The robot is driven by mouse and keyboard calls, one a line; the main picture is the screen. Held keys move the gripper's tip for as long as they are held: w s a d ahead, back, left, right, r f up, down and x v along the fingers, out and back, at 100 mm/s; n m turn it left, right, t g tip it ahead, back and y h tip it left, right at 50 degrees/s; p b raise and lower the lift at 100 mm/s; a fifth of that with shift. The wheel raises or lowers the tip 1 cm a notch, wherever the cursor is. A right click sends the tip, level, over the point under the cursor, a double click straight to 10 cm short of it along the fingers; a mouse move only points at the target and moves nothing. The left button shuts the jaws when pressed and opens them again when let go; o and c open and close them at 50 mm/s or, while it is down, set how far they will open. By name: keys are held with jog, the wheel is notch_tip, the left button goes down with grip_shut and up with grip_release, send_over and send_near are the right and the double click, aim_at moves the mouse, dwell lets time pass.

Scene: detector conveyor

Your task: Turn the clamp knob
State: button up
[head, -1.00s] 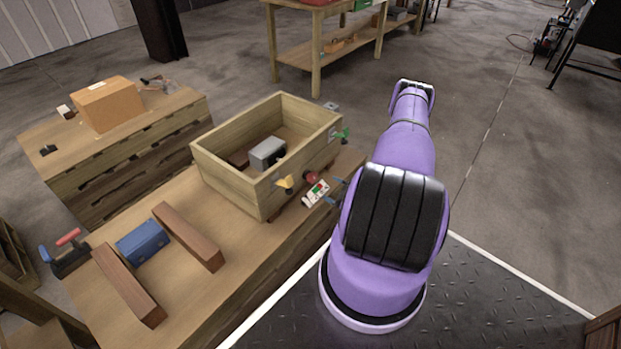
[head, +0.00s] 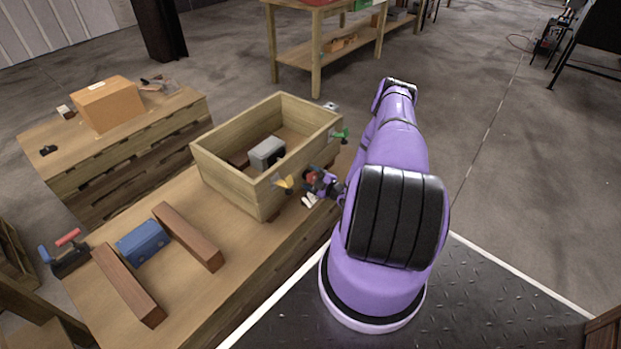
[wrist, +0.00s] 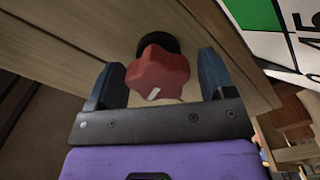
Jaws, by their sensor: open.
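The clamp knob (wrist: 158,72) is a red, lobed knob with a white mark, on a black collar against a wooden wall. In the wrist view it sits between the two blue-grey fingers of my gripper (wrist: 162,80), which are open with a gap on each side. In the head view, the red knob (head: 311,175) shows on the front right side of the wooden box (head: 234,188). My gripper (head: 316,182) is beside it there, partly hiding it.
A yellow part (head: 284,182) and a green part (head: 341,135) stick out from the box wall near the knob. A grey device (head: 266,152) sits inside the box. A blue block (head: 142,242) lies between two brown bars on the bench. A green and white label (wrist: 275,30) is close to my gripper.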

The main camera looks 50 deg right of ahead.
jog(key=shift+w, duration=0.2)
jog(key=c, duration=0.9)
jog(key=m, duration=0.4)
jog(key=shift+r, duration=0.1)
jog(key=m, duration=0.4)
jog(key=shift+d+m, duration=0.2)
jog(key=shift+m, duration=0.1)
jog(key=m, duration=0.4)
jog(key=shift+d, duration=0.15)
jog(key=shift+d+m, duration=0.1)
jog(key=shift+m, duration=1.9)
